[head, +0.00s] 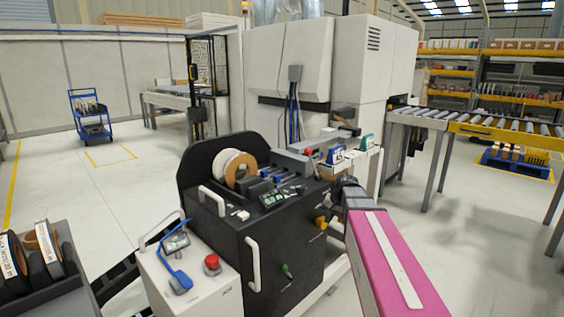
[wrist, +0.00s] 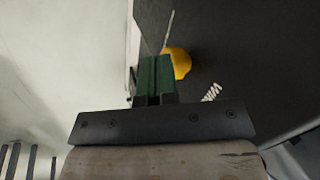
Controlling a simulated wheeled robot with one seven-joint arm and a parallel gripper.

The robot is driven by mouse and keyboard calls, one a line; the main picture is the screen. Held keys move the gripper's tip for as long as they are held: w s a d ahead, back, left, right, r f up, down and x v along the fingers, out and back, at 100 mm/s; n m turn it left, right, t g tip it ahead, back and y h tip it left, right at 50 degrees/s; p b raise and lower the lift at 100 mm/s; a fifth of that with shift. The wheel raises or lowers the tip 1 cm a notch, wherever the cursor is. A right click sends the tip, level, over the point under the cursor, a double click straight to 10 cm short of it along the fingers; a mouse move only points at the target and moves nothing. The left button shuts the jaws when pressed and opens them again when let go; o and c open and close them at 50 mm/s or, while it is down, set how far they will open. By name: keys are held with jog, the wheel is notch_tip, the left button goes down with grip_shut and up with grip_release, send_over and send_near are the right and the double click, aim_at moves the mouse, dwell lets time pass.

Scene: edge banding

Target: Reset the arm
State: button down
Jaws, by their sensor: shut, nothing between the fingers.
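My gripper (wrist: 156,66) shows in the wrist view with its two green fingers pressed together and nothing between them. A yellow knob (wrist: 178,62) is just beyond the fingertips, to their right, on a dark panel (wrist: 225,40). I cannot tell whether the fingers touch the knob. In the head view my pink arm (head: 385,260) reaches from the lower right toward the black cabinet (head: 285,245) of the machine. A yellow knob (head: 320,222) shows on the cabinet beside the arm. The gripper fingers cannot be made out in the head view.
A white control box (head: 185,285) with a red button (head: 211,262) stands at the cabinet's left. A tape reel (head: 240,170) sits on top. White handles and a green knob (head: 286,270) stick out from the cabinet. Open floor (head: 470,240) lies at right.

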jog(key=s+f+n+g+h, duration=0.2)
jog(key=s+f+n+h, duration=0.1)
jog(key=s+f, duration=1.1)
jog(key=s+n, duration=0.1)
jog(key=s, duration=0.2)
jog(key=shift+s+f, duration=0.15)
jog(key=shift+s, duration=0.05)
